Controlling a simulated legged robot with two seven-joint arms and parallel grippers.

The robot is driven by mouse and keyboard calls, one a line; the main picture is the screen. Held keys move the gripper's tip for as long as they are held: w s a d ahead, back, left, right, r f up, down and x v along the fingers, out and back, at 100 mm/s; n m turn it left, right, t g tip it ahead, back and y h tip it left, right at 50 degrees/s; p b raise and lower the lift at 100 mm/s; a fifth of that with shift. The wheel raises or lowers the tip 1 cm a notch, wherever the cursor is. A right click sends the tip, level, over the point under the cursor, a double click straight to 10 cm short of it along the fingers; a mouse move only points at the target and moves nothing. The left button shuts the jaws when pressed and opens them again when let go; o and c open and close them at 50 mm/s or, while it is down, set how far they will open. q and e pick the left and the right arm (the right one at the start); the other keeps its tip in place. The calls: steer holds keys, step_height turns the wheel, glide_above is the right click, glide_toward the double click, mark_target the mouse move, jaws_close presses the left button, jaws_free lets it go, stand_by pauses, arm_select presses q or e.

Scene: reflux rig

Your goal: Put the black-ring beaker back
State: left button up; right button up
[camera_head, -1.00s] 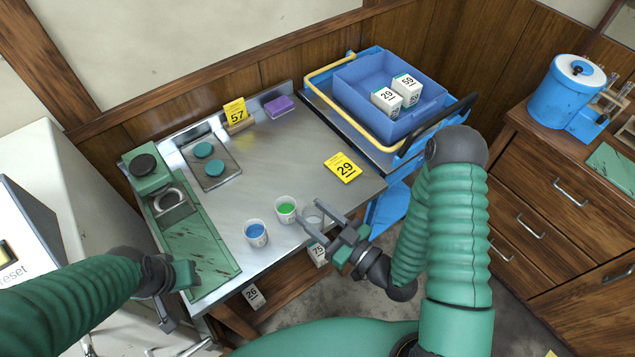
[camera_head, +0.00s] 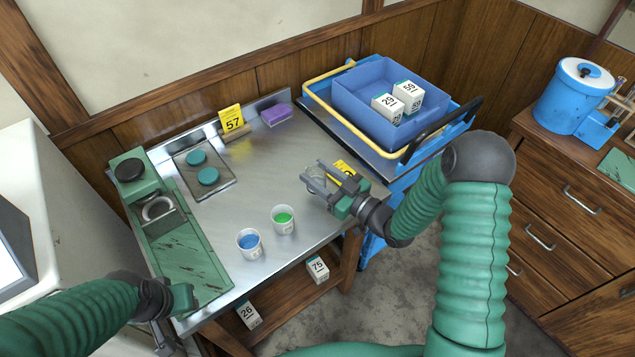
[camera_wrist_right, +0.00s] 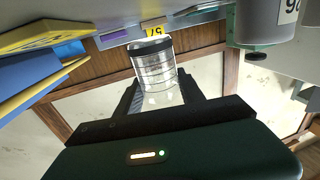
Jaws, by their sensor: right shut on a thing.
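My right gripper (camera_head: 312,180) is shut on a clear beaker (camera_head: 316,174) above the back right part of the steel table (camera_head: 265,170). In the right wrist view the beaker (camera_wrist_right: 155,72) sits between the fingers and a black ring (camera_wrist_right: 150,47) circles one end. In the head view the fingers partly hide it, and its height above the table is hard to judge. My left gripper (camera_head: 163,335) hangs at the table's front left; its jaw opening is unclear.
A blue-filled cup (camera_head: 249,243) and a green-filled cup (camera_head: 283,219) stand near the table's front edge. Two teal discs (camera_head: 208,176) lie on a plate at left. A blue tub (camera_head: 352,103) stands on the cart at right.

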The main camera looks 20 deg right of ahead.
steer(key=shift+f, duration=1.75)
steer(key=shift+s+b, duration=0.1)
steer(key=shift+b, duration=0.2)
steer(key=o, duration=1.4)
steer(key=shift+o, duration=0.2)
steer(key=v, duration=1.2)
